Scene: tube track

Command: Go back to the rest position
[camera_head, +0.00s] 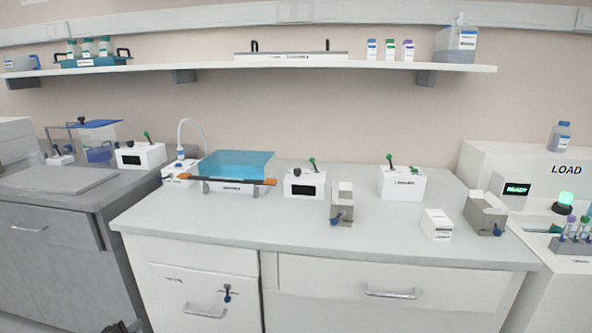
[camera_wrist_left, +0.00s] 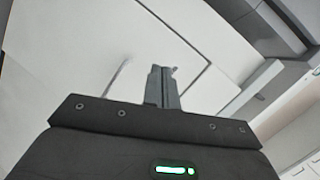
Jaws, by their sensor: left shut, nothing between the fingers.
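My left gripper (camera_wrist_left: 163,72) is shut and empty in the left wrist view, in front of pale cabinet panels. In the head view only a dark tip of my left gripper (camera_head: 122,327) shows at the bottom edge, low in front of the white drawer cabinet (camera_head: 205,270). It is apart from everything on the bench. My right gripper is in neither view.
The bench (camera_head: 300,225) carries a blue-topped bath (camera_head: 237,165), white boxes with green knobs, and grey open holders. A LOAD station (camera_head: 520,165) with a READY screen stands at the right, with a tube rack (camera_head: 572,246). Drawer handles (camera_head: 390,294) stick out in front.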

